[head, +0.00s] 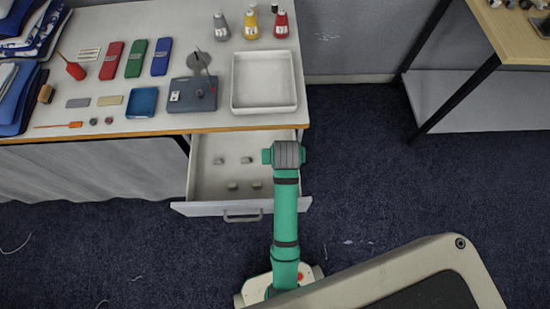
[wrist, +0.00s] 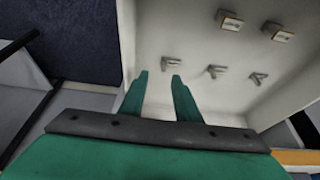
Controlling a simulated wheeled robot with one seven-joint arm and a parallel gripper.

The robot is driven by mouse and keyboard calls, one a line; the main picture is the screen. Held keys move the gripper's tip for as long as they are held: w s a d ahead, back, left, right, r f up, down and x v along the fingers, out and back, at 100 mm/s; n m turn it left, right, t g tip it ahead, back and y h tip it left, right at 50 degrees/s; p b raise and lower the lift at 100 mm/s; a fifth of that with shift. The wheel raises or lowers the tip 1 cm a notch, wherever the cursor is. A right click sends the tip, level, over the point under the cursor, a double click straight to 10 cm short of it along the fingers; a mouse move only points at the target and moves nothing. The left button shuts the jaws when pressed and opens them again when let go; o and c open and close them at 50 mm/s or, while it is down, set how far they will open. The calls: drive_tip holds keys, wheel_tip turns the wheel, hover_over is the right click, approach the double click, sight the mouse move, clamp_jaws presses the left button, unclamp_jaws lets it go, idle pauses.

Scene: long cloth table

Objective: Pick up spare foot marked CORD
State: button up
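Several small grey feet lie apart on the floor of the open drawer (head: 203,186). In the head view, one foot (head: 219,161) is at the back left, and others are nearer the front. In the wrist view, two block-like feet (wrist: 229,20) with pale faces are at the top, and several bent-looking feet (wrist: 171,62) lie in a row below them. No CORD marking is readable on any. My gripper (wrist: 159,76) is open and empty, above the drawer's right part, its fingertips pictured just below the leftmost foot of that row. In the head view my arm hides its fingers.
The drawer front with its handle (head: 242,217) sticks out from below the table (head: 210,60). Above the drawer, a white tray (head: 264,109) and a grey device (head: 180,104) sit on the tabletop. Dark carpet (head: 360,170) is open to the right.

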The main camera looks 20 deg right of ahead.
drive_tip(key=shift+a+x, duration=0.2)
drive_tip(key=shift+x, duration=1.6)
drive_tip(key=shift+a+x, duration=0.15)
drive_tip(key=shift+x, duration=1.7)
drive_tip(key=shift+w, duration=0.15)
clamp_jaws()
